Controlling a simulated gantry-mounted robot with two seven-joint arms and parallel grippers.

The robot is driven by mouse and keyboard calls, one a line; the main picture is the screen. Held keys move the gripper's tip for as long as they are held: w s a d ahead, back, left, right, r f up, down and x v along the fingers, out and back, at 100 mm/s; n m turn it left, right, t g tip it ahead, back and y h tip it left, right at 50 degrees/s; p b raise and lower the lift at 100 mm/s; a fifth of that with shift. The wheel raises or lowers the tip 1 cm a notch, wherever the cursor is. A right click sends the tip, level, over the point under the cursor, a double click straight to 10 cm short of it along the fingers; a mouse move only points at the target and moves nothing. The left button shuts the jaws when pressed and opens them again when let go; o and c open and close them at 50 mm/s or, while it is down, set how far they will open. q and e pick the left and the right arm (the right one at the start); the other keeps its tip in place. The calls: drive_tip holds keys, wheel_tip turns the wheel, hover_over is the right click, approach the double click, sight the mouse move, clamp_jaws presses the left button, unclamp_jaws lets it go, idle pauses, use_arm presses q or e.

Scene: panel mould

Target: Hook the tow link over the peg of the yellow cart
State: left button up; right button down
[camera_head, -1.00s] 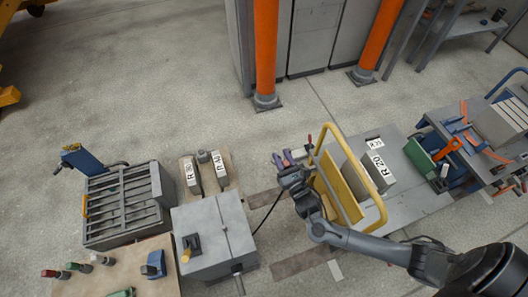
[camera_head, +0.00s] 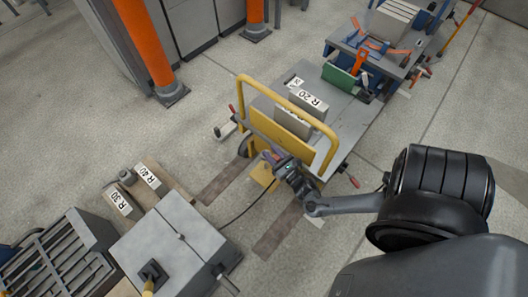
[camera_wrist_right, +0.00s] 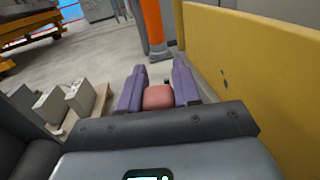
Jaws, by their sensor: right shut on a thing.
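The yellow cart has a yellow tube handle (camera_head: 290,88), a yellow end panel (camera_head: 268,127) and a grey deck (camera_head: 348,112). The panel fills the right of the right wrist view (camera_wrist_right: 255,70). My right gripper (camera_head: 270,156) is low in front of the panel, on its near side. In the right wrist view its purple fingers (camera_wrist_right: 158,92) are shut on a reddish piece (camera_wrist_right: 158,98). The rest of that piece is hidden, so I cannot tell if it is part of the tow link. I cannot make out the peg. My left gripper is not in view.
A grey box (camera_head: 175,245) stands at the lower left, with a black cable running from it towards the cart. Weights (camera_head: 148,176) sit on a pallet beside it. An orange post (camera_head: 145,40) and grey cabinets stand behind. A blue cart (camera_head: 390,45) is beyond.

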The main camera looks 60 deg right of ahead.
idle(0.4)
drive_tip(key=shift+r+p, duration=0.1)
drive_tip(key=shift+p, duration=0.35)
drive_tip(key=shift+f+b, duration=2.15)
drive_tip(key=shift+f, duration=0.8)
drive_tip(key=shift+s, duration=0.1)
drive_tip(key=shift+p, duration=0.7)
drive_tip(key=shift+f, duration=0.2)
drive_tip(key=shift+f+b, duration=0.8)
drive_tip(key=shift+f, duration=0.05)
drive_tip(key=shift+f+b, duration=0.7)
drive_tip(key=shift+f, duration=0.1)
drive_tip(key=shift+f+b, duration=0.8)
drive_tip(key=shift+f, duration=0.2)
